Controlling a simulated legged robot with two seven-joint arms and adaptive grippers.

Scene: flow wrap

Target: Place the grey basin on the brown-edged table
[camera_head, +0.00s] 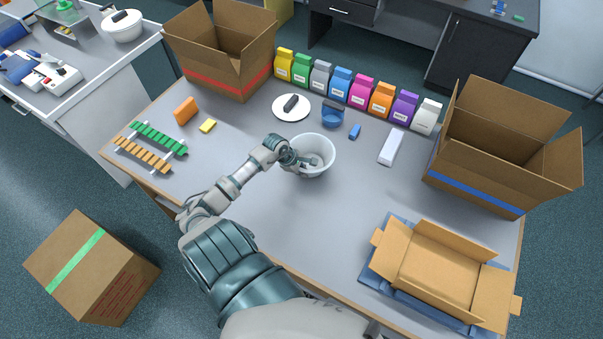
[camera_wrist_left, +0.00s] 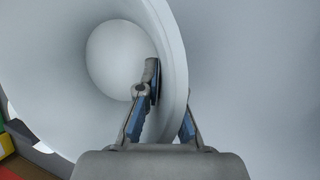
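The grey basin (camera_head: 325,165), a pale round bowl, is at the middle of the brown-edged table (camera_head: 240,165) in the head view, opening upward. My left gripper (camera_head: 303,161) is at the basin's left rim. In the left wrist view, the fingers of the left gripper (camera_wrist_left: 170,105) straddle the wall of the basin (camera_wrist_left: 178,50), one inside and one outside, and look closed on it. Whether the basin's base touches the tabletop is hard to tell. My right gripper is not in view.
A white lid (camera_head: 284,112) and a blue cup (camera_head: 333,118) stand behind the basin. Several coloured bags (camera_head: 342,84) line the back edge. Open cartons stand at back left (camera_head: 225,75), right (camera_head: 480,165) and front right (camera_head: 437,275). The table's front middle is clear.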

